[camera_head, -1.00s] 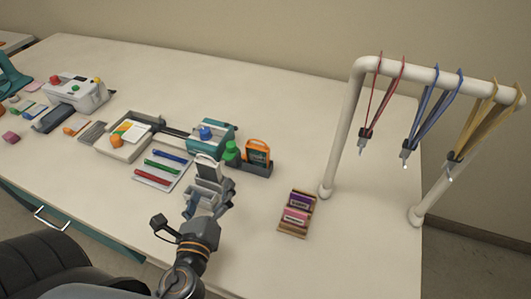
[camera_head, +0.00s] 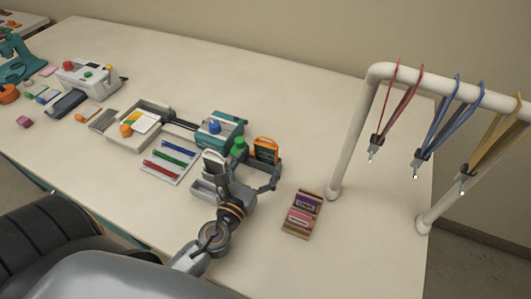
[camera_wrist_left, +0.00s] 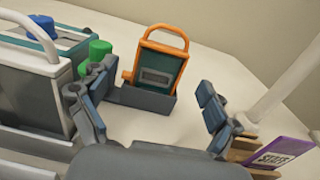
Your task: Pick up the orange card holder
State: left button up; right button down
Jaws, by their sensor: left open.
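The orange card holder (camera_head: 266,150) stands upright in a grey stand beside a green object. In the left wrist view, the card holder (camera_wrist_left: 183,52) shows an orange frame with a loop handle on top and a dark teal middle. Its lower part is hidden by the stand's front wall. My left gripper (camera_head: 254,176) is open just in front of it. In the wrist view, the fingers (camera_wrist_left: 146,100) are spread wide, with the card holder beyond and between them, and nothing is held. My right gripper is not in view.
The grey stand (camera_wrist_left: 140,98) also sits by a green bottle-like item (camera_head: 239,146). A teal device (camera_head: 214,128) is to the left. A wooden rack with purple and pink labelled pieces (camera_head: 302,215) lies right of the gripper. A white rail (camera_head: 350,130) with hanging lanyards stands further right.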

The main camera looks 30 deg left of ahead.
aim_at(264, 152)
pick_arm(q)
jog(key=w, duration=0.1)
jog(key=w+p, duration=0.1)
jog(key=w, duration=0.3)
jog(key=shift+w+a, duration=0.1)
jog(key=shift+a, duration=0.15)
jog(key=c, duration=1.2)
